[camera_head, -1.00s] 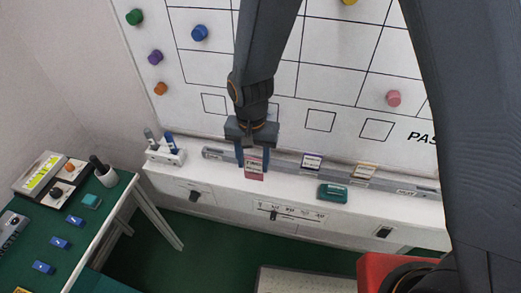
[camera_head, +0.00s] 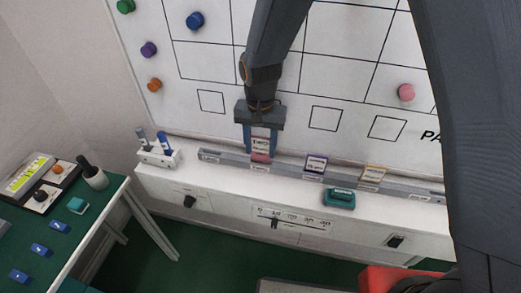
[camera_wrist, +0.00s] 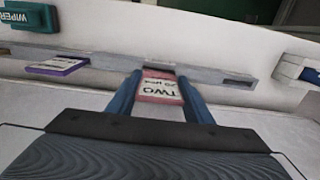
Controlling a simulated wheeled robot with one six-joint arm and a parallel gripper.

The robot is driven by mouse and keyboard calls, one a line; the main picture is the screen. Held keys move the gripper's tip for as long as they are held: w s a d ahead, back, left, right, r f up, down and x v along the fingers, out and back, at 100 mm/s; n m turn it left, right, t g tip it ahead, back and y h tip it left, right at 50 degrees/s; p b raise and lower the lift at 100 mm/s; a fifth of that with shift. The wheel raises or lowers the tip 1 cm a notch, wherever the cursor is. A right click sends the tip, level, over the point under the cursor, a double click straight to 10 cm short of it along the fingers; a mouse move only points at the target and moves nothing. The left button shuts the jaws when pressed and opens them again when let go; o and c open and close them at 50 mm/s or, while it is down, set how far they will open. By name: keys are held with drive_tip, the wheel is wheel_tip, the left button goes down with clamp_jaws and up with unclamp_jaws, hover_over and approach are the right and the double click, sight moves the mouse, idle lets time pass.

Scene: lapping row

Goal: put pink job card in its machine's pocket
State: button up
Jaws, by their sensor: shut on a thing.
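The pink job card (camera_head: 260,148) is pinched upright between the blue fingers of my gripper (camera_head: 260,142). In the wrist view the card (camera_wrist: 161,87) reads "TWO" and sits between the fingertips (camera_wrist: 160,90). Its lower edge is at the grey pocket rail (camera_head: 223,157), above a small white label. I cannot tell whether that edge is inside a pocket or just in front of it. A purple-edged card (camera_head: 315,164) and an orange-edged card (camera_head: 373,173) stand in the rail to the right.
A teal wiper (camera_head: 339,198) lies on the white ledge in front of the rail. A marker holder (camera_head: 158,153) stands left of the rail. A whiteboard (camera_head: 225,130) with coloured magnets rises behind. A green table (camera_head: 104,200) with small items is at lower left.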

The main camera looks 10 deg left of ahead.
drive_tip(key=shift+s+d+f, duration=0.15)
drive_tip(key=shift+s+f, duration=0.1)
drive_tip(key=o, duration=1.5)
drive_tip(key=shift+o, duration=0.4)
drive_tip(key=shift+w, duration=0.1)
drive_tip(key=shift+r, duration=0.15)
